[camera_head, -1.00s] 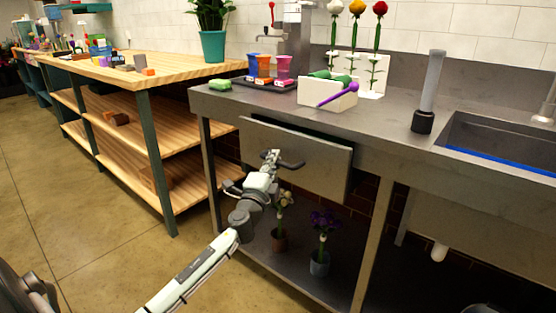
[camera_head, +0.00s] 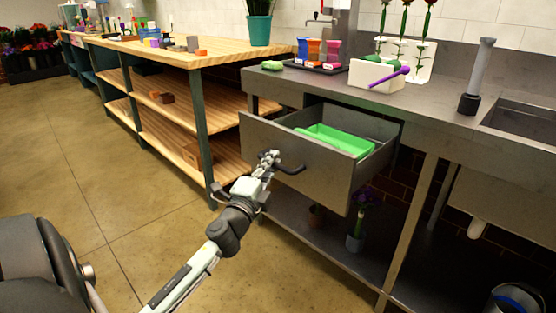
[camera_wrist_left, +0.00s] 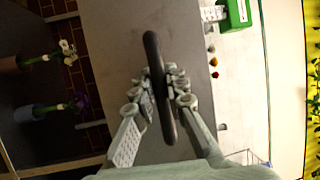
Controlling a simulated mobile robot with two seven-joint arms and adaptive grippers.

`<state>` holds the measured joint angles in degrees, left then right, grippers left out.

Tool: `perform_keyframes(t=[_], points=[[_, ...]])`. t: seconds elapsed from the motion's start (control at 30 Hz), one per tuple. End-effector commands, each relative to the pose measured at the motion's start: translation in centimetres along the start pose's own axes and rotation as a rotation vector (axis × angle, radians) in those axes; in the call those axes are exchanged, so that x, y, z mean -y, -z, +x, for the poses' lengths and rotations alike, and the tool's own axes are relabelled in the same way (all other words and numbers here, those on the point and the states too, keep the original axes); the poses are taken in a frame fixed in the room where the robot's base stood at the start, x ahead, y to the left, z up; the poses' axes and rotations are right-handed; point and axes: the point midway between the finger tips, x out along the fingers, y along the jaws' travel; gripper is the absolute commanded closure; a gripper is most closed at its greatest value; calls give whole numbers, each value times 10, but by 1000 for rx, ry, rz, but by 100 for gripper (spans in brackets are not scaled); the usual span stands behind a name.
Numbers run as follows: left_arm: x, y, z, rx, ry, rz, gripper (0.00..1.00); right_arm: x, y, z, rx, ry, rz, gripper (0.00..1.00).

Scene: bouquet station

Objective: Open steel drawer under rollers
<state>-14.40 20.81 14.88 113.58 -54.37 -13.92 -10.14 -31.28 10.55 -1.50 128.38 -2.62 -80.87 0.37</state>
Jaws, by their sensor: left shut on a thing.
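The steel drawer (camera_head: 300,153) under the steel counter is pulled well out, and a green tray (camera_head: 338,139) shows inside it. Its front panel and dark bar handle (camera_head: 291,169) face me. My left gripper (camera_head: 268,160) is shut on the handle at the middle of the drawer front. In the left wrist view the dark handle (camera_wrist_left: 152,50) runs between the two fingers of the gripper (camera_wrist_left: 160,85), with the grey drawer front (camera_wrist_left: 115,40) behind it. My right gripper is out of view.
The steel counter (camera_head: 440,100) holds colored cups (camera_head: 315,48), a white box (camera_head: 377,76) and a grey cylinder (camera_head: 478,75). Flower pots (camera_head: 355,242) stand on the shelf below. A wooden shelf unit (camera_head: 190,60) is on the left. The floor (camera_head: 60,160) in front is open.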

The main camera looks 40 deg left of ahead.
Motion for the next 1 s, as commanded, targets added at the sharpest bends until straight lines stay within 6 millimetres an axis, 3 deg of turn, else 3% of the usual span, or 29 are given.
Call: perform_keyframes(t=[0.57, 0.6, 0.73, 1.0], points=[[2, -2, -6, -2, 1, 0, 100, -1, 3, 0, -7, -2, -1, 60], [2, -2, -6, -2, 1, 0, 84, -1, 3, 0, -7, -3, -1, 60], [2, -2, -6, -2, 1, 0, 68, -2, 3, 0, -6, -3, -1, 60], [2, -2, -6, -1, 1, 0, 66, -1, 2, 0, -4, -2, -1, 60]])
